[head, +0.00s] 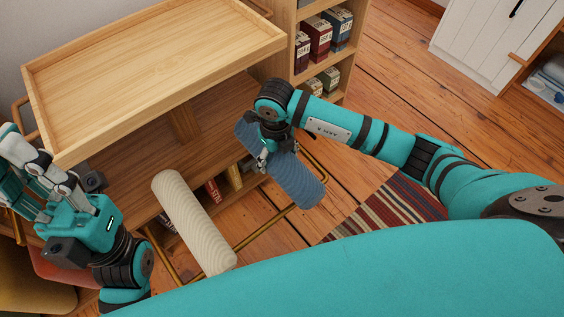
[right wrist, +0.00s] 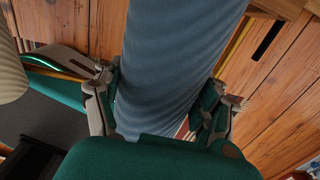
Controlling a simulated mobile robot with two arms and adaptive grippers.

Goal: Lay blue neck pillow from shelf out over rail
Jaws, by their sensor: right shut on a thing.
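The blue neck pillow (head: 296,180) is a ribbed blue roll, held tilted under my right gripper (head: 268,160) in the head view. In the right wrist view the pillow (right wrist: 175,70) runs between the two fingers of my right gripper (right wrist: 160,110), which is shut on it. A brass rail (head: 258,231) runs at the front of the wooden unit. The pillow's lower end is near the rail's right part; I cannot tell whether they touch. My left gripper (head: 35,165) is at the left, away from the pillow; its jaw opening is unclear.
A cream roll (head: 195,222) lies across the rail, left of the blue pillow. A wooden tray top (head: 150,70) stands above a lower shelf (head: 205,120). A bookcase (head: 285,35) with boxes is behind. A striped rug (head: 390,207) lies on the floor at right.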

